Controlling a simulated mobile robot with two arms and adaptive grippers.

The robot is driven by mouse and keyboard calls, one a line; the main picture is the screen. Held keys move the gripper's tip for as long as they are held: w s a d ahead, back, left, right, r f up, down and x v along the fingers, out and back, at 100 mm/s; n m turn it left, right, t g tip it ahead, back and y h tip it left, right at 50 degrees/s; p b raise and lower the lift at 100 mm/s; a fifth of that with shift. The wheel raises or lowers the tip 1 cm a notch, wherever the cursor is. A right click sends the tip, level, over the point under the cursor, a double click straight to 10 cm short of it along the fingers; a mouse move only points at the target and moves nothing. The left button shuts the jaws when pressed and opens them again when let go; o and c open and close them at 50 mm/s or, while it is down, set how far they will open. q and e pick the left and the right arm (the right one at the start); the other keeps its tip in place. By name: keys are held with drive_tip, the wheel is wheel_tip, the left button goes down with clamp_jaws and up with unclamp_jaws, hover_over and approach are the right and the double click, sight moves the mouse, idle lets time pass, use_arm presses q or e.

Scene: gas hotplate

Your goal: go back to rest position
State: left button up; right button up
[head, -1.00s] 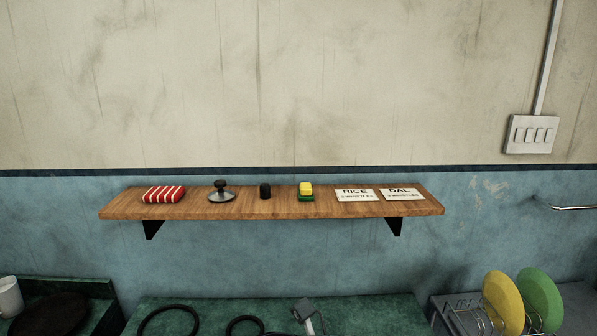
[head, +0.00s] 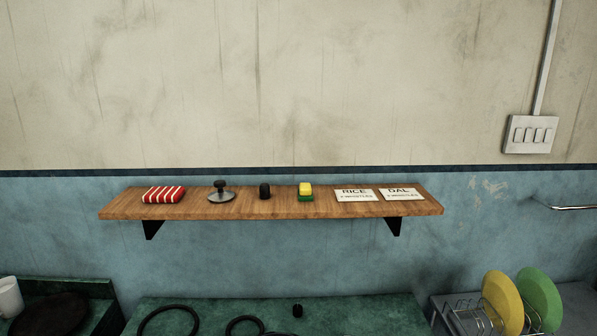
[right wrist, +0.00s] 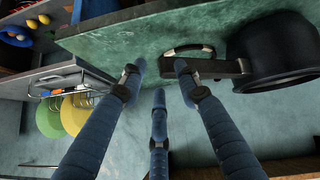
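My right gripper (right wrist: 157,76) shows in the right wrist view with its blue padded fingers spread apart and nothing between them. A dark pot (right wrist: 270,48) with a long black handle is at the right of that view. One fingertip overlaps the handle's end in the picture; I cannot tell how near it is. The green counter (right wrist: 130,38) lies beyond the fingers, and its top shows along the bottom of the head view (head: 370,308). Neither gripper shows in the head view. My left gripper is not in view.
A wooden wall shelf (head: 330,209) holds a red-striped cloth (head: 164,195), small items and two cards. A small black piece (head: 297,311) and dark rings (head: 168,320) are at the counter. A rack with yellow (head: 503,300) and green plates (head: 540,298) stands right.

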drive_tip(key=s+f+m+g, duration=0.1)
drive_tip(key=s+f+g, duration=0.5)
drive_tip(key=s, duration=0.6)
drive_tip(key=s+f+b, duration=0.3)
drive_tip(key=f+b, duration=0.3)
drive_tip(key=f, duration=2.6)
drive_tip(key=s+d+f+g+b, duration=0.1)
drive_tip(key=s+f+b, duration=0.1)
drive_tip(key=s+f, duration=0.6)
drive_tip(key=s+d+f+b, duration=0.2)
drive_tip(key=s+f, duration=0.7)
drive_tip(key=f, duration=0.4)
drive_tip(key=shift+s+f+g, duration=0.25)
drive_tip(key=shift+g, duration=0.15)
